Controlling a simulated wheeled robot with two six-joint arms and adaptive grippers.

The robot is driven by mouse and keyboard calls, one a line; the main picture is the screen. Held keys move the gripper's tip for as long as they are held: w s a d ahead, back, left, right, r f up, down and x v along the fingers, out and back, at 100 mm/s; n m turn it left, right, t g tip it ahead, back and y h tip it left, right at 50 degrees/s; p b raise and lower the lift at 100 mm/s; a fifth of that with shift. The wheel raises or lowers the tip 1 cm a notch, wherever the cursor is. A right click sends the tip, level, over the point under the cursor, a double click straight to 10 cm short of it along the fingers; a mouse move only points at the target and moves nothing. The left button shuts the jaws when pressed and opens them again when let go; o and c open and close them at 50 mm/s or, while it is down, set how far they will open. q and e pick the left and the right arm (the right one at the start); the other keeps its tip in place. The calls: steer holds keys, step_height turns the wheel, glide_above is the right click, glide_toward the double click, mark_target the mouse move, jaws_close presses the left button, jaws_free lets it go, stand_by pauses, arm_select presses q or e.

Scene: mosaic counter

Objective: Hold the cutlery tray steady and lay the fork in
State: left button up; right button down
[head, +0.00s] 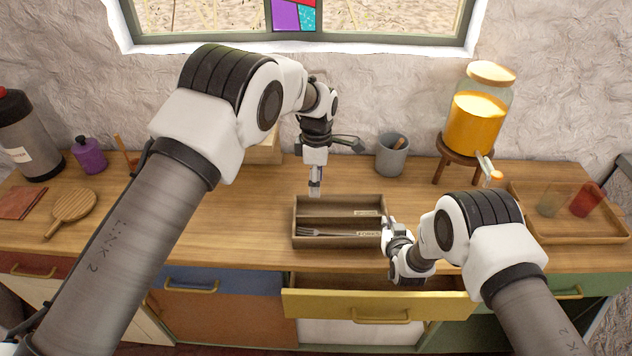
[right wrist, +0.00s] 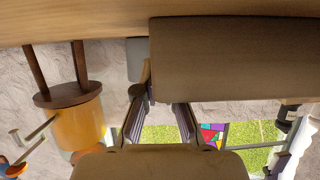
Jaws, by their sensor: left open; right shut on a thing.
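The cutlery tray (head: 294,222) is a brown wooden box on the counter with a back and a front compartment, each with a small label at its right end. The fork (head: 325,232) lies in the front compartment, tines to the left. My left gripper (head: 315,188) is open and empty, pointing down by the tray's back left corner. My right gripper (head: 387,228) is shut on the tray's right end; its fingers are partly hidden by the wrist. In the right wrist view the tray (right wrist: 235,60) is beside the fingers (right wrist: 160,118).
A grey cup (head: 393,160) holding a wooden utensil stands behind the tray. A juice dispenser (head: 476,120) on a stool and a tray of tumblers (head: 570,232) are to the right. A yellow drawer (head: 380,305) stands open below.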

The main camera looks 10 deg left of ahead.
steer(key=c, duration=1.2)
jaws_free()
steer(key=v, duration=1.2)
steer(key=shift+f, duration=0.15)
